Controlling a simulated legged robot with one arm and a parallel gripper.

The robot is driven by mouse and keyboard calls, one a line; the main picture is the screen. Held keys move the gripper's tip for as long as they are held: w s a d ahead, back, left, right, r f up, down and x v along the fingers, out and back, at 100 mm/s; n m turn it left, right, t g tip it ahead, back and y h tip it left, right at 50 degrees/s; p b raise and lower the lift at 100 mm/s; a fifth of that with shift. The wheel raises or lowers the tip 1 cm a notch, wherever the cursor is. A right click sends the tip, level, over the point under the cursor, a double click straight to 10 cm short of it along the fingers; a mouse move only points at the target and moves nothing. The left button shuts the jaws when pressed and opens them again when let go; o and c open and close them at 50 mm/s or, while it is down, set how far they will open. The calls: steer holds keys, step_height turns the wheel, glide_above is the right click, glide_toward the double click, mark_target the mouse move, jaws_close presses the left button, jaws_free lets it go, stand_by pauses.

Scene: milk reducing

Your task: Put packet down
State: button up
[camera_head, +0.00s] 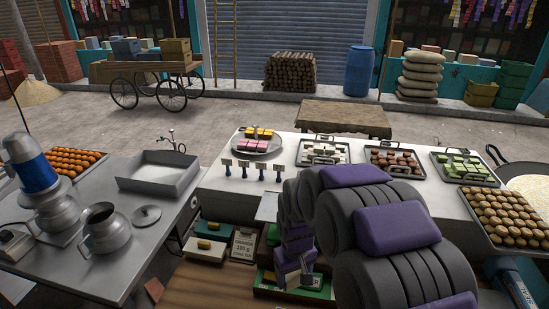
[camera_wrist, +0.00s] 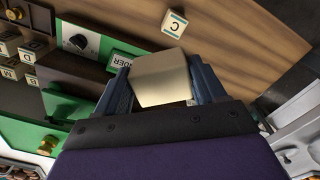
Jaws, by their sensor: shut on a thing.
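The packet (camera_wrist: 162,80), a pale beige block, sits between the two dark blue fingers of my gripper (camera_wrist: 162,84) in the wrist view. The fingers press on its left and right sides. Beneath and beyond it is a brown wooden surface (camera_wrist: 230,50); I cannot tell whether the packet touches anything below. In the head view, my gripper (camera_head: 290,277) is low at the front of the long counter, over the wooden lower level. A pale patch shows there, but I cannot tell clearly whether it is the packet.
A small cream block marked C (camera_wrist: 174,23) lies on the wood. Boxes and a price card (camera_head: 244,243) stand left of my gripper. Trays of sweets (camera_head: 323,152) fill the counter (camera_head: 240,199) above.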

steer(key=w+d+f+m+b, duration=0.4)
steer(key=w+d+f+b, duration=0.2)
steer(key=d+f+b, duration=0.2)
step_height(320, 180, down, 2)
steer(key=shift+w+d+f+m+b, duration=0.15)
steer(key=shift+w+d+m+b, duration=0.2)
steer(key=shift+d, duration=0.3)
steer(key=shift+a, duration=0.1)
